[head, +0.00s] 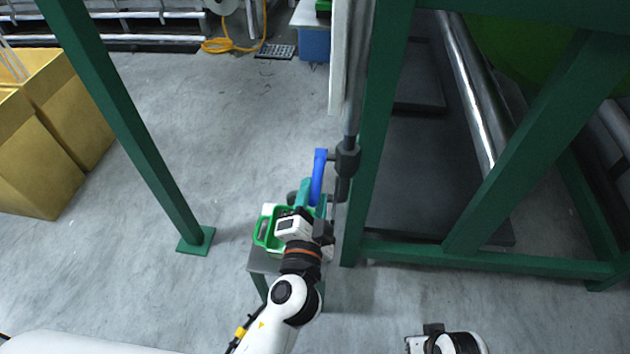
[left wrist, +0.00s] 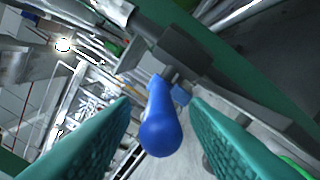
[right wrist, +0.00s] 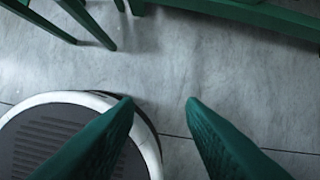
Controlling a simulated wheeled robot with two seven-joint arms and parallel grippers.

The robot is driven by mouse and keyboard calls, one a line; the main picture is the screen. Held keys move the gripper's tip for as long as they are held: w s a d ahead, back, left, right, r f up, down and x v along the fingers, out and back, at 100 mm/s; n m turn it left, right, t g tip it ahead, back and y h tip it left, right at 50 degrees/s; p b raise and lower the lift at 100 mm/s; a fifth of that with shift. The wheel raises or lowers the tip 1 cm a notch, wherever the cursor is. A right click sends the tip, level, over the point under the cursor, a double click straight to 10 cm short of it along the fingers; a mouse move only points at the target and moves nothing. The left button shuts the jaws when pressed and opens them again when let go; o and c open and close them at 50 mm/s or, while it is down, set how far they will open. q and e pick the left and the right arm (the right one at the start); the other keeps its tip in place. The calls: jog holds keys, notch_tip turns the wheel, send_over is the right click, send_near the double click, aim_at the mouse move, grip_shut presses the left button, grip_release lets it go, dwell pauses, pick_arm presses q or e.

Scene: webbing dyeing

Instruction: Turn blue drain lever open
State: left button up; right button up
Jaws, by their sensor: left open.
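The blue drain lever (head: 318,176) sits on a dark valve on the grey drain pipe (head: 347,160), beside the green frame. In the left wrist view the lever (left wrist: 160,128) points toward the camera and lies between the two teal fingers, with gaps on both sides. My left gripper (head: 307,190) is open around or just in front of the lever's near end; contact is not visible. My right gripper shows in the right wrist view (right wrist: 165,105) with its fingers apart and nothing between them, above the floor.
A green tray (head: 263,232) stands on a small grey stand (head: 262,262) under my left wrist. A green post (head: 130,125) stands to the left, with yellow bins (head: 50,125) beyond it. The green machine frame (head: 380,130) stands right of the pipe. Open floor lies left of the stand.

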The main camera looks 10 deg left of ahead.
pick_arm(q)
jog(key=shift+w, duration=1.4)
jog(key=shift+c, duration=0.4)
grip_shut()
